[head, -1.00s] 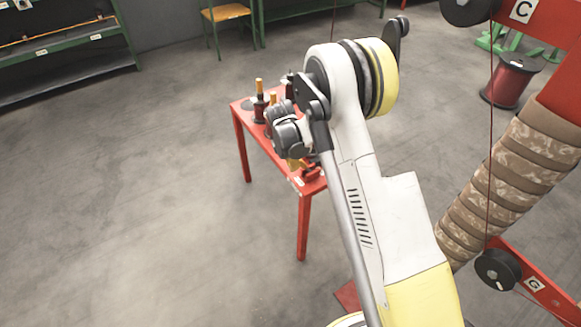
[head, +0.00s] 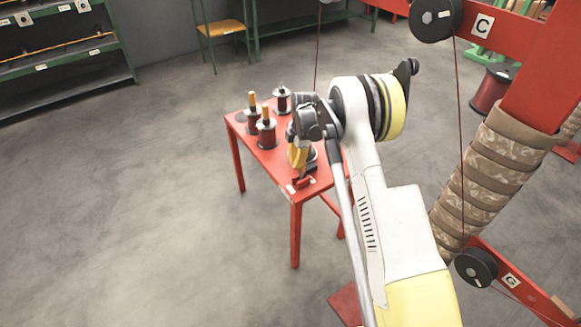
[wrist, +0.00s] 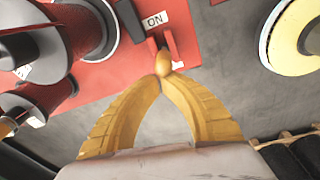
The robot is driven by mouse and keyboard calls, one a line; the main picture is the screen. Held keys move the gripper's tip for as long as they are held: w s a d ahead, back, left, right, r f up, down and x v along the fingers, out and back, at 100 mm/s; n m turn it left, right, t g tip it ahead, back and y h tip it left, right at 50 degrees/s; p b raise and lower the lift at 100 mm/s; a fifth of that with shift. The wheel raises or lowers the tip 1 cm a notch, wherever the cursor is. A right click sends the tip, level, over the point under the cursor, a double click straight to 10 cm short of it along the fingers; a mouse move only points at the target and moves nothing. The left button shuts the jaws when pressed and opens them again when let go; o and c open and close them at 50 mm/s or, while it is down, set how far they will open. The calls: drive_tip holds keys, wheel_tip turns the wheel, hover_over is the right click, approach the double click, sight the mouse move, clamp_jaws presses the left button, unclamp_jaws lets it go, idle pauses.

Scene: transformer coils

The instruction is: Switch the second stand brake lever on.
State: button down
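The brake lever (wrist: 162,62) has a rounded orange-yellow end and sits by a small red bracket (wrist: 173,42) at the edge of the red table (wrist: 95,75). A white "ON" label (wrist: 155,20) is beside it in the wrist view. My gripper (wrist: 160,77) has its yellow fingers brought together at the tips, right at the lever's end; whether they touch it I cannot tell. In the head view my gripper (head: 298,157) points down over the table's near corner, just above the red bracket (head: 302,182). The lever itself is hard to make out there.
Several spools, such as one with an orange top (head: 266,132), stand on the table behind my gripper. A red frame with wrapped coil (head: 480,170) and black pulleys (head: 476,268) stands to the right. The floor (head: 120,220) at left is clear.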

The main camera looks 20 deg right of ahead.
drive_tip(key=shift+w+d+f, duration=0.1)
drive_tip(key=shift+w+d, duration=0.15)
drive_tip(key=shift+d, duration=0.5)
drive_tip(key=shift+w+d+r, duration=0.1)
drive_tip(key=shift+w+d, duration=0.15)
drive_tip(key=shift+d, duration=0.45)
drive_tip(key=shift+w+d+f, duration=0.1)
drive_tip(key=shift+w+d, duration=0.15)
drive_tip(key=shift+d, duration=0.5)
drive_tip(key=shift+d, duration=0.1)
drive_tip(key=w+d+r+p, duration=0.1)
drive_tip(key=d+r+p, duration=0.2)
drive_tip(key=r, duration=0.5)
drive_tip(key=shift+w+d+r+p, duration=0.2)
drive_tip(key=shift+d+r+p, duration=0.1)
drive_tip(key=shift+p, duration=0.55)
